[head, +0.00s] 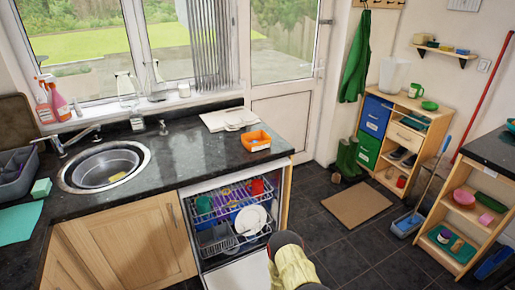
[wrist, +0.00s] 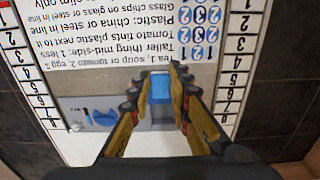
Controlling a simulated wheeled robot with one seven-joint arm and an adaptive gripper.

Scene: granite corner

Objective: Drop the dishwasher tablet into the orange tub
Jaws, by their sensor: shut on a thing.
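The orange tub (head: 256,140) sits on the dark counter to the right of the sink, near the counter's front edge. In the wrist view, my gripper (wrist: 160,82) is shut on a small blue block, the dishwasher tablet (wrist: 159,89). Its yellow fingers partly cover the tablet's sides. In the head view, my arm shows at the bottom centre, in front of the dishwasher and well below the tub; the tablet cannot be made out there.
The open dishwasher (head: 235,218) holds racks of dishes under the counter. A printed chart (wrist: 110,25) lies beneath my gripper, upside down in the wrist view. A folded cloth (head: 230,119) lies behind the tub. A brown mat (head: 357,203) lies on the dark floor.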

